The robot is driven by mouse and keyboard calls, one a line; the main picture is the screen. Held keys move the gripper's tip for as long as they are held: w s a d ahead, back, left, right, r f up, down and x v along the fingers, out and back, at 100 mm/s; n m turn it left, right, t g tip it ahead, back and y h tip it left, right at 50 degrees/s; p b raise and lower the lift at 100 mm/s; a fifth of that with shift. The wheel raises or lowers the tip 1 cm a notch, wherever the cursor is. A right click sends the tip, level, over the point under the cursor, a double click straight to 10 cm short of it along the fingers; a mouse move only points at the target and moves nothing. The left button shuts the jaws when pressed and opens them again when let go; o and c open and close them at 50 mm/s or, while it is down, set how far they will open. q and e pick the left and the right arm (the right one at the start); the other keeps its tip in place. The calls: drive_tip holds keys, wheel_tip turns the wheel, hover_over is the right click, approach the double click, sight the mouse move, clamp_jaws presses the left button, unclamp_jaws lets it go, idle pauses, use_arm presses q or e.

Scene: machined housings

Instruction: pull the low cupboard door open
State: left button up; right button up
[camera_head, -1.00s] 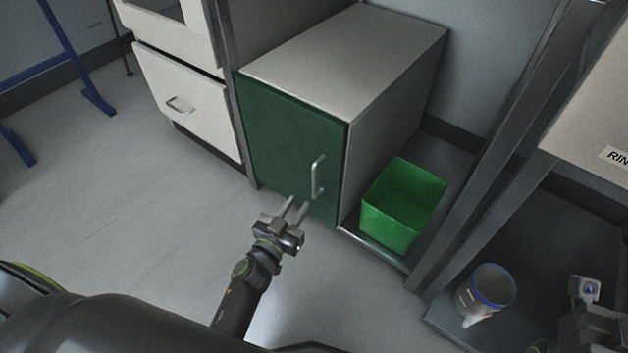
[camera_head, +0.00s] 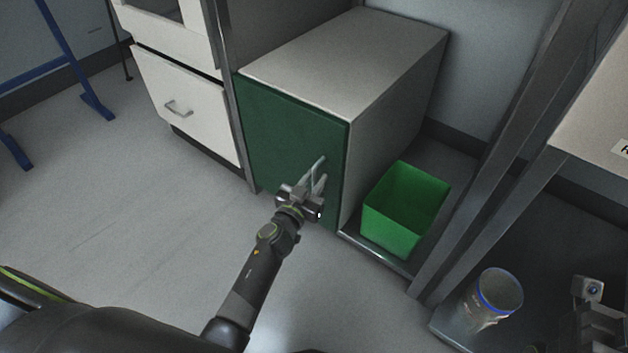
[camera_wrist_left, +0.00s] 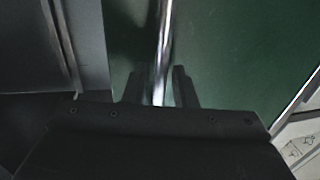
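The low cupboard has a dark green door (camera_head: 285,130) that is shut, with a pale upright bar handle (camera_head: 318,163) near its right edge. My left gripper (camera_head: 315,181) is at the handle, its fingers pointing at the door. In the left wrist view the bright handle (camera_wrist_left: 164,40) runs down between the two dark fingers of my left gripper (camera_wrist_left: 159,85), with a gap showing on each side. The fingers look open around the handle. The lower handle is hidden by the gripper. Part of my right wrist (camera_head: 590,300) shows at the lower right; its fingers cannot be made out.
A green open bin (camera_head: 405,208) stands right of the cupboard on a low shelf. A dark post (camera_head: 490,165) rises beyond it. A blue-rimmed container (camera_head: 495,298) sits at lower right. A white drawer unit (camera_head: 185,100) is to the left. The floor before the door is clear.

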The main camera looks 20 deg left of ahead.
use_arm(q)
clamp_jaws()
drive_tip(key=shift+s+a, duration=0.1)
